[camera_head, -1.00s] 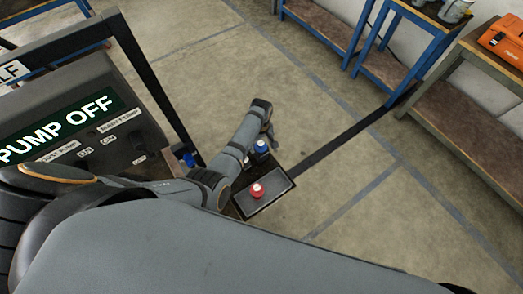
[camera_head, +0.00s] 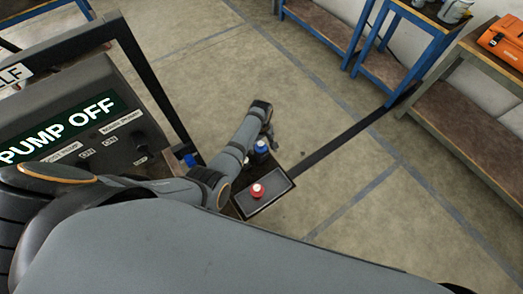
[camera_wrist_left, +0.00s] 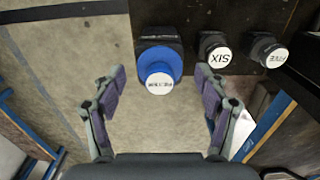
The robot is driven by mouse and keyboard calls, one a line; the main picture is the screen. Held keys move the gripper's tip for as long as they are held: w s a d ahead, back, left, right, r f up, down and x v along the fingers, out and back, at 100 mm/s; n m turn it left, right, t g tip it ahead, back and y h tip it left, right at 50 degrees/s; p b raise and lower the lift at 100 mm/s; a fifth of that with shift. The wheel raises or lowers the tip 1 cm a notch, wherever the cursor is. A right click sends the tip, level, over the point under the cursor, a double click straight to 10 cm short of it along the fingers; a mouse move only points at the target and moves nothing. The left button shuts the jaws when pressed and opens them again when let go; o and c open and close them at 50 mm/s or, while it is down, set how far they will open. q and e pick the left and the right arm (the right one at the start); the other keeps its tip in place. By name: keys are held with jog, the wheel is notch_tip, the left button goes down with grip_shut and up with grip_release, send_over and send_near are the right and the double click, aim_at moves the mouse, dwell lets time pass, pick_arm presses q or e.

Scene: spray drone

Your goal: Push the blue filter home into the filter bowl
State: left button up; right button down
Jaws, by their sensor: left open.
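The blue filter (camera_wrist_left: 160,62) has a round white label (camera_wrist_left: 159,83) and shows at the top centre of the left wrist view. It stands at a dark block (camera_wrist_left: 160,35), which looks like the filter bowl; how deep it sits I cannot tell. My left gripper (camera_wrist_left: 163,92) is open, with its fingers apart on either side of the filter's label end and not touching it. In the head view, a blue-topped part (camera_head: 261,147) shows close beside my left gripper (camera_head: 268,132). My right gripper is not in view.
Two dark caps, labelled SIX (camera_wrist_left: 220,54) and FIVE (camera_wrist_left: 270,56), stand right of the filter. A PUMP OFF panel (camera_head: 60,125) is at left.

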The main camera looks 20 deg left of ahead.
pick_arm(q)
jog(key=shift+s, duration=0.1)
grip_shut()
dwell(0.5)
jog(key=shift+r, duration=0.1)
jog(key=shift+r+p, duration=0.45)
jog(key=shift+p, duration=0.2)
jog(key=shift+r+p, duration=2.5)
jog(key=shift+p, duration=0.05)
notch_tip(320, 180, up, 6)
jog(key=p, duration=0.5)
